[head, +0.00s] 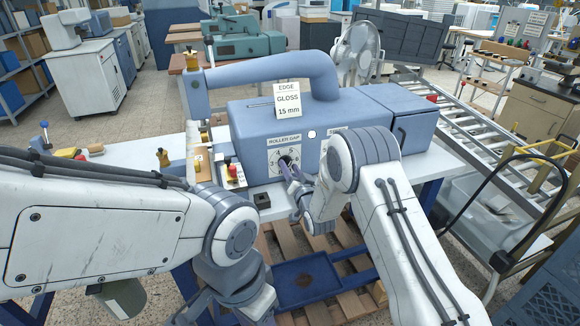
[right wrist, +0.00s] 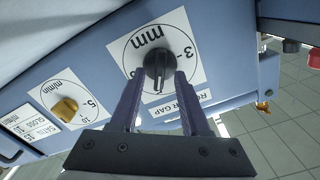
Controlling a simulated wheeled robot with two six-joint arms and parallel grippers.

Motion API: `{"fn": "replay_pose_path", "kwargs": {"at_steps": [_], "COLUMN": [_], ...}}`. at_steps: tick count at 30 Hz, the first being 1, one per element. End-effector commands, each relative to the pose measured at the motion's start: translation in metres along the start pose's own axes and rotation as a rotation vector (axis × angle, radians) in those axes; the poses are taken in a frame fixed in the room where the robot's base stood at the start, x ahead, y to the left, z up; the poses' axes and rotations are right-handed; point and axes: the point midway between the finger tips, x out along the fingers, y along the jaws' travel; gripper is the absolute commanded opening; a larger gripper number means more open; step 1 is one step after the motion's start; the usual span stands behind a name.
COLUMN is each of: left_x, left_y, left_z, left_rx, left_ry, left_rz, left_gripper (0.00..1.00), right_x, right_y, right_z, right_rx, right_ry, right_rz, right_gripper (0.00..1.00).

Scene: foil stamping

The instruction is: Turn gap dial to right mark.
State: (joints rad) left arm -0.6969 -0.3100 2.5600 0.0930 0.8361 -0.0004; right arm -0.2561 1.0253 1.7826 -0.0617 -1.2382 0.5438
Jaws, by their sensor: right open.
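The gap dial (head: 287,158) is a dark round knob on a white scale plate under the label ROLLER GAP, on the front of the blue machine (head: 250,135). In the right wrist view the knob (right wrist: 157,62) appears upside down, with a pale line on its lower part; part of the scale is hidden by my fingers. My right gripper (right wrist: 160,78) is open, with one purple fingertip on each side of the knob; I cannot tell whether they touch it. In the head view the right gripper (head: 290,170) is at the dial. My left arm is at the left; its gripper does not show.
A yellow knob (right wrist: 65,108) sits on another dial beside the gap dial. A sign reading EDGE GLOSS 15 mm (head: 288,101) stands on the machine. A red-topped fitting (head: 231,172) stands left of the dial. A roller conveyor (head: 480,135) runs at the right.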

Motion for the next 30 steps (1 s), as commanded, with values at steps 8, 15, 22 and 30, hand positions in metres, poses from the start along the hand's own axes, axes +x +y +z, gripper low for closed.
{"fn": "replay_pose_path", "kwargs": {"at_steps": [8, 15, 22, 30], "left_x": [-0.001, -0.001, 0.002, 0.018], "left_y": [0.0, 0.0, 0.0, -0.001], "left_z": [0.0, 0.0, 0.0, 0.001], "left_rx": [0.0, 0.0, 0.0, 0.0], "left_ry": [0.0, 0.0, 0.0, 0.0], "left_rz": [0.0, 0.0, 0.0, 0.0], "left_gripper": [0.54, 0.54, 0.54, 0.54], "right_x": [0.003, 0.003, 0.003, 0.003], "right_y": [0.0, 0.0, 0.0, 0.001], "right_z": [0.001, 0.0, 0.001, 0.003], "right_rx": [0.0, 0.0, -0.01, -0.112], "right_ry": [0.0, 0.0, 0.0, 0.001], "right_rz": [0.0, 0.0, 0.0, -0.001], "right_gripper": [0.46, 0.0, 0.0, 0.0]}}
